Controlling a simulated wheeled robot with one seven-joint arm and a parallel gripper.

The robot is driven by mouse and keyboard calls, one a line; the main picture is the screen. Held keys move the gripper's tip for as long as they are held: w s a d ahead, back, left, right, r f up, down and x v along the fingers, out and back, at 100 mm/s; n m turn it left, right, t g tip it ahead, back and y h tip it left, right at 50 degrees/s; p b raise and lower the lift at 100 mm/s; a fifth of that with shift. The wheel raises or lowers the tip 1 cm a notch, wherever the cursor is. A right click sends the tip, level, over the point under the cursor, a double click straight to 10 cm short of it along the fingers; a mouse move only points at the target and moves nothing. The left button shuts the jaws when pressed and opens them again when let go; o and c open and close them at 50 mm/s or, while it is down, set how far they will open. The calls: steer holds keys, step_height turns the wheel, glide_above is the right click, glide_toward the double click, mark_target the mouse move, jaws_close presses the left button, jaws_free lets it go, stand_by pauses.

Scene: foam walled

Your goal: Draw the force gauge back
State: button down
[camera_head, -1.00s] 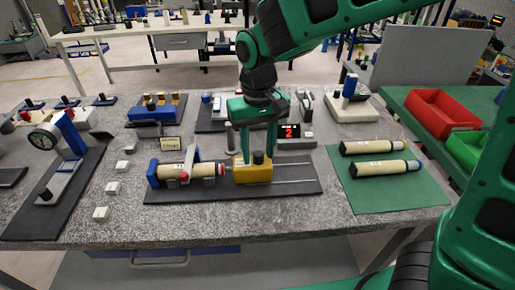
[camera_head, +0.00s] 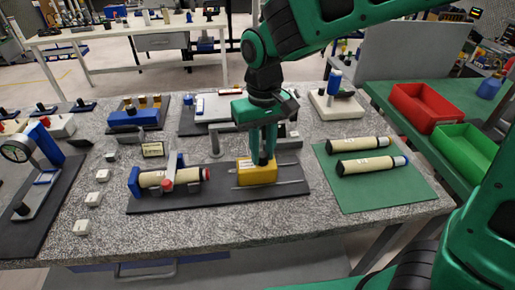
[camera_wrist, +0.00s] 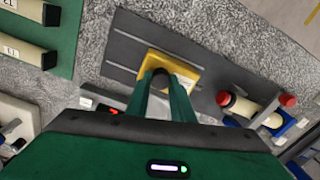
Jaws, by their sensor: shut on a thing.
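The force gauge is a yellow block (camera_head: 257,174) with a black knob on top, sitting on two thin rails on a dark base plate (camera_head: 215,199). My gripper (camera_head: 263,160) points down with its fingers shut on the black knob. In the wrist view the yellow block (camera_wrist: 184,66) shows beyond my fingers (camera_wrist: 166,82), which partly cover the knob. A cream cylinder (camera_head: 155,179) with a dark, red-tipped end lies in a blue-ended holder to the left. A clear gap separates it from the gauge.
Two cream cylinders (camera_head: 372,164) lie on a green mat (camera_head: 385,196) to the right. Small white blocks (camera_head: 93,198) stand on the left. A small display (camera_wrist: 112,110) with red marks is beside the base plate. Red and green bins (camera_head: 423,106) are farther right.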

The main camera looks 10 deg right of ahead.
steer(key=shift+w+d, duration=0.1)
steer(key=shift+d, duration=0.2)
steer(key=c, duration=1.5)
jaws_free()
steer(key=shift+d, duration=0.1)
steer(key=shift+c, duration=0.2)
steer(key=shift+r, duration=0.55)
step_height(320, 180, up, 10)
steer(key=shift+f, duration=0.15)
